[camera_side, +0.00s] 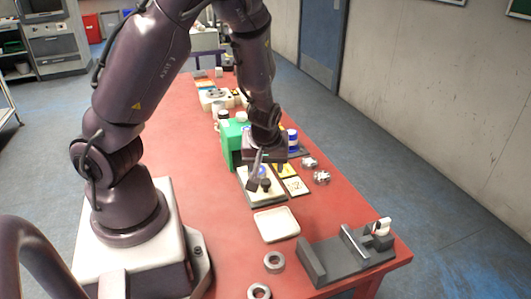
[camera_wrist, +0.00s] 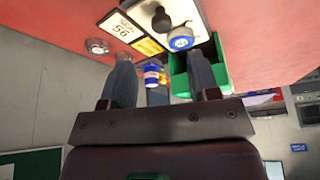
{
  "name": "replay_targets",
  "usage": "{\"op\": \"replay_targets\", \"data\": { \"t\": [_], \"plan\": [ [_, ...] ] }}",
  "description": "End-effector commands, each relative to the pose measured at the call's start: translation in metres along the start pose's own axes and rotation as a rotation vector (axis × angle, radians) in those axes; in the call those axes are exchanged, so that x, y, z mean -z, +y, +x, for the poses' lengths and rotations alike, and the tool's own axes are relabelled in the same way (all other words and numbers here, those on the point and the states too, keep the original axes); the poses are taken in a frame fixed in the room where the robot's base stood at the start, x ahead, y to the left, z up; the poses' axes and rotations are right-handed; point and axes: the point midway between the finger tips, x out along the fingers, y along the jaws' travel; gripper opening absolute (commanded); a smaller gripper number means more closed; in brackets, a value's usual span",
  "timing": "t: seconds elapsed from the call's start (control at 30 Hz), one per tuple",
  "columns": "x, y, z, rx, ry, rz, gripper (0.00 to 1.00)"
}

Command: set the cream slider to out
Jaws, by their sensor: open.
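A cream-white block (camera_side: 382,226) sits at the far right end of a grey fixture (camera_side: 335,259) near the table's front right corner. It is the only cream part I see that looks like a slider, but I cannot tell its setting. My gripper (camera_side: 268,176) is open, pointing down above a pale panel (camera_side: 252,193), well behind and left of the fixture. In the wrist view, my gripper (camera_wrist: 157,58) shows two spread fingers with nothing held between them. The fixture and block do not show in the wrist view.
A pale tray (camera_side: 277,225) lies between the panel and the fixture. Two metal rings (camera_side: 274,262) lie left of the fixture. The panel carries a dark knob (camera_wrist: 161,19) and a blue-rimmed dial (camera_wrist: 180,38).

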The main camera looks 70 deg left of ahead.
Motion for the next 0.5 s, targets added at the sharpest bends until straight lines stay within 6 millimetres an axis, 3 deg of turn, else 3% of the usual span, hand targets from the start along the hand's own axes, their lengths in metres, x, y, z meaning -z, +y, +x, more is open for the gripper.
{"op": "replay_targets", "data": {
  "t": [0.2,0.5],
  "plan": [
    [-0.001,0.001,-0.023,-0.004,-0.001,0.005,0.56],
    [-0.001,0.000,-0.039,-0.001,-0.002,0.001,0.56]
  ]
}}
